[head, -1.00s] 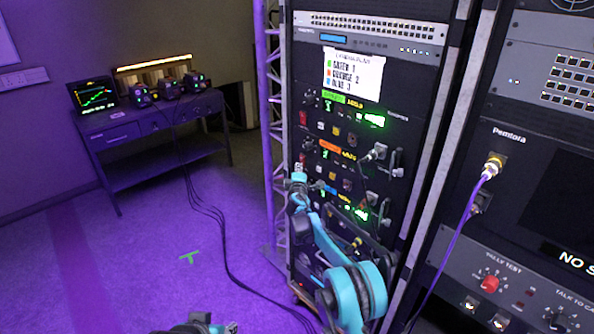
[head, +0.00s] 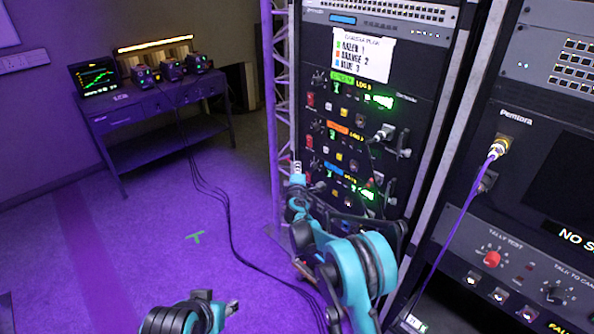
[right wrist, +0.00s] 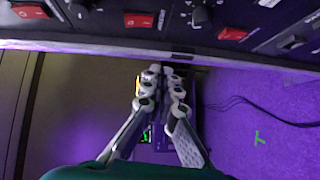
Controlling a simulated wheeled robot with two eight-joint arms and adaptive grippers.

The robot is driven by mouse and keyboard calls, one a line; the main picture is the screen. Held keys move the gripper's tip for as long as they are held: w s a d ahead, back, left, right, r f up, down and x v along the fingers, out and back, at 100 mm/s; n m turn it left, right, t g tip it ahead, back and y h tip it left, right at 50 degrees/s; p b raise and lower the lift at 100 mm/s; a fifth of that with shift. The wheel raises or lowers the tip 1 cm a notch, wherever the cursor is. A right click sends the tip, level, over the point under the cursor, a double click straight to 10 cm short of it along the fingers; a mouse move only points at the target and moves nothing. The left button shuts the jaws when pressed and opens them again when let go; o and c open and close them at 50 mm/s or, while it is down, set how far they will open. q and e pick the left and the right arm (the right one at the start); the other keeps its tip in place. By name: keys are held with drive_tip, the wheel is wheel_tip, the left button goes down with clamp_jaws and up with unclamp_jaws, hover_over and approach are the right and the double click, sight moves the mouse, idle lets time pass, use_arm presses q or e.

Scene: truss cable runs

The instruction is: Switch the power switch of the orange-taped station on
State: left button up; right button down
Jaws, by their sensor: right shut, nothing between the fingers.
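The orange-taped station is the middle one of three stacked in the tall rack; its orange tape (head: 338,128) shows in the head view. Its red power switch (head: 309,141) is at the panel's left end; its position is too small to tell. My right gripper (head: 296,170) is shut and empty, left of the rack face and below that switch in the picture. In the right wrist view the shut fingers (right wrist: 161,72) point toward the rack panel, apart from a red switch (right wrist: 139,20). Part of my left gripper (head: 231,307) shows low in the head view; its jaws are unclear.
The green-taped station (head: 342,80) is above and the blue-taped station (head: 334,168) below, each with a red switch. A cable hangs across the panels' right part. A truss (head: 282,115) stands left of the rack. The floor (head: 150,220) there is mostly clear, with cables along it.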

drive_tip(key=shift+s+d+f, duration=0.1)
drive_tip(key=shift+s+f, duration=0.05)
drive_tip(key=shift+s, duration=1)
